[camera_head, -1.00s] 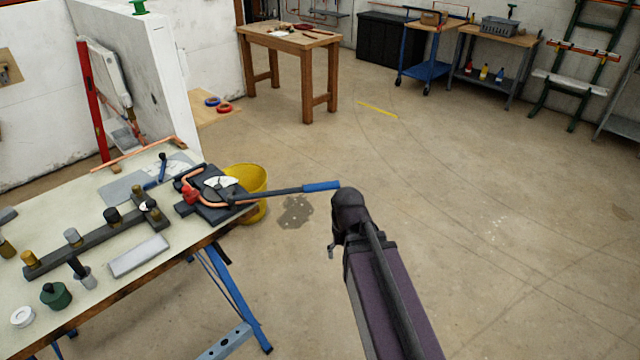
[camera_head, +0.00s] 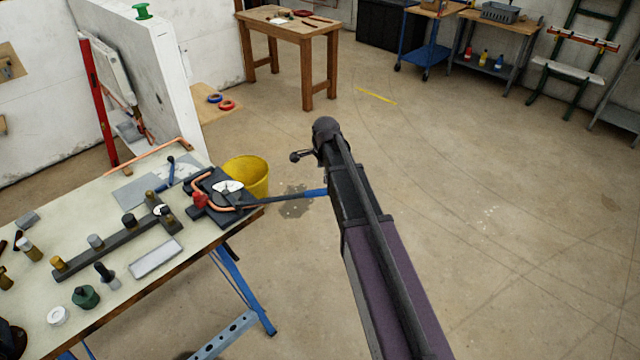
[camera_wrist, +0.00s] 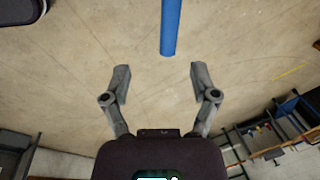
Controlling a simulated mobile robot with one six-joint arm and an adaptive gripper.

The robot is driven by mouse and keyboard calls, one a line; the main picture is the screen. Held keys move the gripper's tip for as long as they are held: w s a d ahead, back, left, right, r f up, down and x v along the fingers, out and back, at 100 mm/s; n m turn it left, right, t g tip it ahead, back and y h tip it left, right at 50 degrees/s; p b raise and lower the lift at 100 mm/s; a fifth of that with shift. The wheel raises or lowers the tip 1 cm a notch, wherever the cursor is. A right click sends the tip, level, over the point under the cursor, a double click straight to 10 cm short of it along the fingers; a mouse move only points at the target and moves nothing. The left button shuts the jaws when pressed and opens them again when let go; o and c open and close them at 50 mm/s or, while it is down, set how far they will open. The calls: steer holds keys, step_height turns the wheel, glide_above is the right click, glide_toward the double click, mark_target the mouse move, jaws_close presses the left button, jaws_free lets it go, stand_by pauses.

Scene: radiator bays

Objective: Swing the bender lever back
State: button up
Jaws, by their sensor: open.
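The pipe bender (camera_head: 225,190) sits at the right corner of the workbench, with a copper pipe (camera_head: 195,182) bent around its former. Its dark lever (camera_head: 275,197) sticks out to the right past the bench edge and ends in a blue grip (camera_head: 315,193). My arm partly hides the grip's end in the head view. In the wrist view the blue grip (camera_wrist: 170,28) comes down from the top edge. My gripper (camera_wrist: 158,72) is open and empty there, with the grip's end just beyond and between the fingertips. In the head view a part of my gripper shows left of my arm.
A yellow bucket (camera_head: 248,172) stands on the floor behind the bender. The floor right of the bench is clear. A wooden table (camera_head: 290,25) stands farther back.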

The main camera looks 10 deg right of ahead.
mark_target(320, 190)
steer(key=shift+w+r+m, duration=0.45)
steer(key=shift+w+m, duration=0.05)
steer(key=shift+w, duration=0.25)
steer(key=shift+f, duration=0.2)
steer(key=w+f+b, duration=0.1)
steer(key=f+b, duration=0.7)
steer(key=w+f+b, duration=0.1)
steer(key=f+b, duration=0.4)
steer(key=shift+w+a, duration=0.1)
steer(key=shift+w, duration=0.2)
steer(key=shift+f, duration=0.1)
stand_by(0.4)
jaws_close()
